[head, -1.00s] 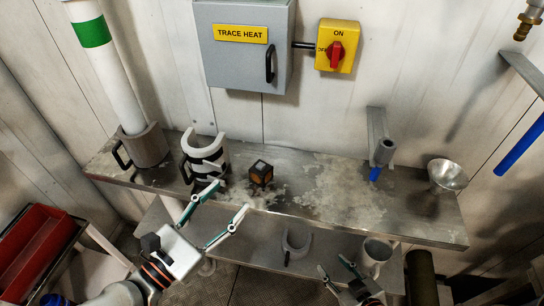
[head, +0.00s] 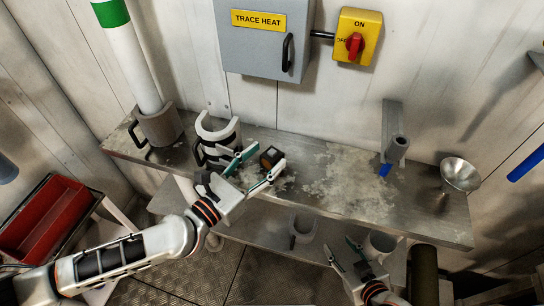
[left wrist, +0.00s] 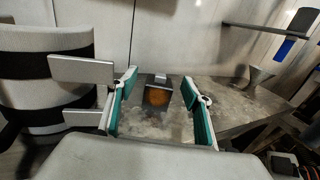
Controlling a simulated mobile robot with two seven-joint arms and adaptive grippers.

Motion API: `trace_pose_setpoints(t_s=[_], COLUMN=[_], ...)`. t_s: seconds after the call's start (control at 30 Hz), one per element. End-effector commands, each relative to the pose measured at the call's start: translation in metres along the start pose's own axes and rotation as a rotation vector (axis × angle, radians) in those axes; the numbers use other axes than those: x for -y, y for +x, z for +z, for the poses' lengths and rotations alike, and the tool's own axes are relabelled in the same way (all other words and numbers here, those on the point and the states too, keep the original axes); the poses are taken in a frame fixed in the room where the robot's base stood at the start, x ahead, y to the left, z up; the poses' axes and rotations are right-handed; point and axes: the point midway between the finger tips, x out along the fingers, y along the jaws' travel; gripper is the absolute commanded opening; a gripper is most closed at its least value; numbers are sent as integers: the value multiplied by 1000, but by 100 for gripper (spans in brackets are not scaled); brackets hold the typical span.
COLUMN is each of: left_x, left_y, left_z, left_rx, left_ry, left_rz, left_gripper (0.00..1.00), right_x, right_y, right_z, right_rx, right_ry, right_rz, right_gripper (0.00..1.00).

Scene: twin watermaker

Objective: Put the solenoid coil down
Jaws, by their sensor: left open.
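The solenoid coil, a small dark cube with an orange face (head: 270,157), sits on the metal bench (head: 420,212). It also shows in the left wrist view (left wrist: 158,94), framed between the two green-padded fingers with a gap on each side. My left gripper (head: 263,163) is open, its fingertips around or just in front of the coil; I cannot tell how far the coil lies between them. My right gripper (head: 342,251) is low at the bench's front, in front of the lower shelf; its fingers look apart, with nothing seen between them.
A white and black clamp-like part (head: 218,128) stands close left of the coil. A pipe in a grey handled holder (head: 160,126) is further left. Bare bench lies between the coil and fitting.

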Motion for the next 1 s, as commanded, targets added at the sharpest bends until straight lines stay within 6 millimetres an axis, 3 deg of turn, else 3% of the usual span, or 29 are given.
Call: trace_pose_setpoints(t_s=[0.2,0.5,0.7,1.0], left_x=[1,1,1,1], left_y=[28,32,32,32], left_z=[2,0,0,4], left_rx=[1,0,0,2], left_ry=[0,0,0,1], left_rz=[1,0,0,0], left_gripper=[50,50,3,0], right_x=[-2,-2,-2,-2], right_y=[-2,-2,-2,-3], right_z=[-4,-3,-3,-4], right_rx=[0,1,2,1], right_ry=[-3,-3,-3,-3], right_rz=[1,1,1,1], right_gripper=[40,40,40,40])
